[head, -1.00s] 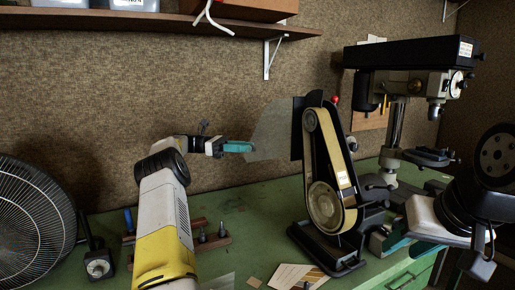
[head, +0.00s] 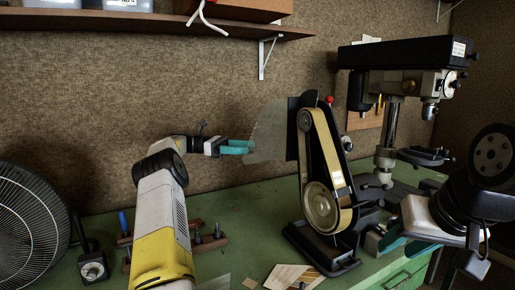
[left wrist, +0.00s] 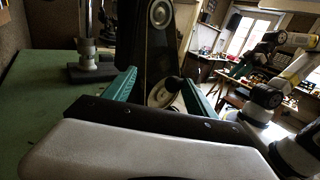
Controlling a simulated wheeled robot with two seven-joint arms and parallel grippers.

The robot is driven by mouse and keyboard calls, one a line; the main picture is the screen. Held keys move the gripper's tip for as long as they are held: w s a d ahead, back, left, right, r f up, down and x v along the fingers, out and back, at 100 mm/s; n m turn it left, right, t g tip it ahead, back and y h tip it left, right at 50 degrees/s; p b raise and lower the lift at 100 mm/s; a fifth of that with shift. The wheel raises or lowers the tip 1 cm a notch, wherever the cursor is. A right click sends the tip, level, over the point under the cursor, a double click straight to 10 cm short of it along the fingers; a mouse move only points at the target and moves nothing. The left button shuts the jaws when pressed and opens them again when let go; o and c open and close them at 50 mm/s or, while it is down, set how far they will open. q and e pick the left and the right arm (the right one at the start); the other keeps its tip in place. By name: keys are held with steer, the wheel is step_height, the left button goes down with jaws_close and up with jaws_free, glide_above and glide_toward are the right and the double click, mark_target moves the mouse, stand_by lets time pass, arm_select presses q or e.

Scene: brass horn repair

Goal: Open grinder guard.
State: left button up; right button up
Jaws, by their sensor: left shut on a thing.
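The belt grinder (head: 322,185) stands upright on the green bench in the head view, with a pale belt around two wheels. Its guard, a thin see-through greyish sheet (head: 268,130), sticks out on the left side of the machine. My left gripper (head: 238,147), with teal fingers, is shut on the guard at its lower left edge. In the left wrist view the two teal fingers (left wrist: 160,92) show apart, with the dark grinder body (left wrist: 145,45) beyond them.
A drill press (head: 390,125) stands right of the grinder. A fan (head: 30,225) is at the left edge. A rack with several small tools (head: 200,240) lies beside my left arm. A card (head: 290,277) lies at the front. A shelf (head: 160,22) runs above.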

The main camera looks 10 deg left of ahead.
mark_target(257, 139)
arm_select(q)
steer(key=s+r, duration=0.1)
steer(key=d+r, duration=0.1)
steer(key=s+r, duration=0.1)
steer(key=r, duration=0.1)
steer(key=shift+s+d, duration=0.15)
steer(key=shift+s, duration=0.15)
steer(key=s+d, duration=0.2)
steer(key=s, duration=0.4)
steer(key=s+d+r, duration=0.1)
steer(key=s+d, duration=0.1)
steer(key=s, duration=0.4)
steer(key=shift+s+d, duration=0.25)
steer(key=shift+c, duration=0.3)
